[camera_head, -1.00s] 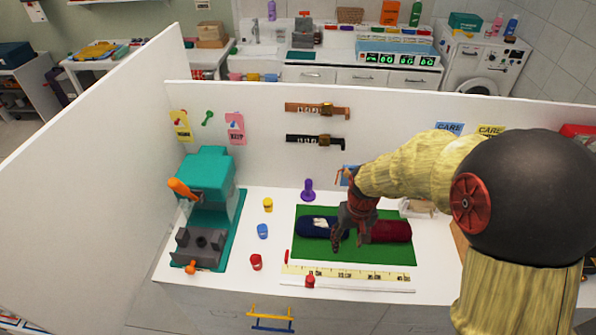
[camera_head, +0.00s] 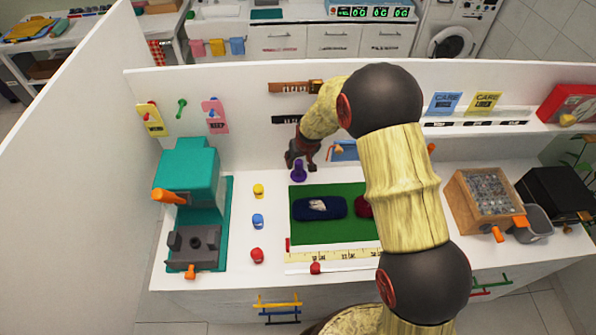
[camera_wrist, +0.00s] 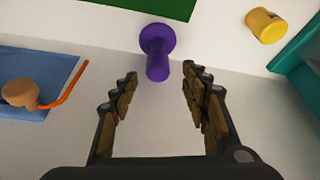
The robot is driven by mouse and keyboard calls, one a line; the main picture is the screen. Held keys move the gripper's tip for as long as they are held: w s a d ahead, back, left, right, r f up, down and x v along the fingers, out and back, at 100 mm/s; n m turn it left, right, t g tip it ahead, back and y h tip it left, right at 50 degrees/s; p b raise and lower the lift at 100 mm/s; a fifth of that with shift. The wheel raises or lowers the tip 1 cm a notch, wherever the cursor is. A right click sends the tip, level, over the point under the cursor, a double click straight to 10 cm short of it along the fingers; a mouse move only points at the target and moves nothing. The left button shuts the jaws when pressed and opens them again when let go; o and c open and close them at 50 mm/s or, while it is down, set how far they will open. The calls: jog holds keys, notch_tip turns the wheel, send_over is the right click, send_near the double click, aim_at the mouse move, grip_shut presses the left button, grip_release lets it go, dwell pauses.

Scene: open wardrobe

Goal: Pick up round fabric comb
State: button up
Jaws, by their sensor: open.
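A purple piece with a round disc end and a short stem (camera_head: 299,172), which looks like the round fabric comb, stands on the white counter near the back panel. In the wrist view the purple comb (camera_wrist: 157,45) is top centre, its stem pointing toward me between my fingertips. My gripper (camera_head: 301,160) is open, above and just behind the comb in the head view. In the wrist view my gripper (camera_wrist: 160,76) has its fingers spread on both sides of the stem, with nothing clasped. Whether a finger touches it I cannot tell.
A green mat (camera_head: 312,235) with dark blue and red rolls lies in front. Yellow (camera_head: 258,190), blue and red small pots stand left, beside a teal machine (camera_head: 190,170). A blue cloth (camera_wrist: 45,80) with a tan round piece lies beside. The white back panel (camera_head: 240,95) is close behind.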

aim_at(300, 162)
jog(key=x, duration=0.3)
jog(key=shift+d+f, duration=0.2)
jog(key=shift+f, duration=0.15)
jog(key=shift+w+a+f, duration=0.15)
jog(key=shift+w+f, duration=0.05)
jog(key=shift+f, duration=0.2)
jog(key=shift+c, duration=0.3)
jog(key=c, duration=1.1)
grip_shut()
